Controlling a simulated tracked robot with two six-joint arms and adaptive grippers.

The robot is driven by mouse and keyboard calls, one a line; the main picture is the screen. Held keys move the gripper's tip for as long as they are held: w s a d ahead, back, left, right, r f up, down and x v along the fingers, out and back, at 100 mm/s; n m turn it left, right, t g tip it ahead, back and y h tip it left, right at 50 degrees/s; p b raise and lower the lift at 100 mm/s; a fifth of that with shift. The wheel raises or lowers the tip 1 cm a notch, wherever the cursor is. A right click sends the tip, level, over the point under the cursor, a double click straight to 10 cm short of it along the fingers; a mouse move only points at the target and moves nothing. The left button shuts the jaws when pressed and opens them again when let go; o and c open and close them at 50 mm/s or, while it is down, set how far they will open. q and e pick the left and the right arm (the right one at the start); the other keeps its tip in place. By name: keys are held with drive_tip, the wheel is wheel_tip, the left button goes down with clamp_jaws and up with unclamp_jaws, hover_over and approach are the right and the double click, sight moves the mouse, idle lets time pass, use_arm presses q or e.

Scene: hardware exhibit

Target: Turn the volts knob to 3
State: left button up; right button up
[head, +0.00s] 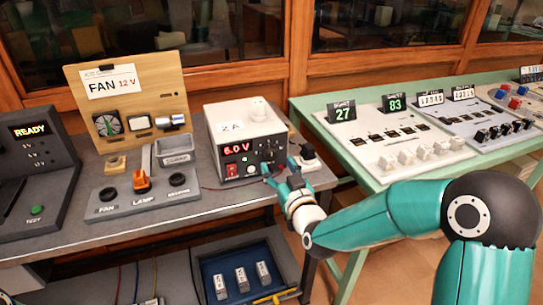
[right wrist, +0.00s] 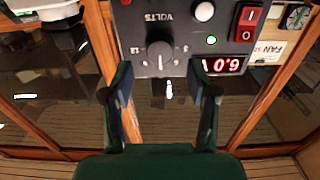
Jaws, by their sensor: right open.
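The power supply (head: 245,130) is a light box with a dark front on the grey bench. Its red display (head: 236,148) reads 6.0 V. The volts knob (right wrist: 159,50) shows in the right wrist view, upside down, as a dark knob with a light pointer line and numbers around it. In the head view I cannot make it out clearly near my gripper. My right gripper (right wrist: 160,92) is open and empty, its two fingers pointing at the panel on either side of the knob's line, apart from it.
A red switch (head: 232,170) and a green light (right wrist: 211,40) are on the same panel. A black knob on a stand (head: 307,152) is right of the supply. The fan board (head: 128,90) stands left. The green table (head: 350,160) with panels is right.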

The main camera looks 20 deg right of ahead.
sight(272, 157)
drive_tip(key=shift+w+a, duration=0.1)
drive_tip(key=shift+w, duration=2.05)
drive_tip(key=shift+c, duration=0.3)
clamp_jaws()
drive_tip(key=shift+a, duration=0.2)
drive_tip(key=shift+d, duration=0.1)
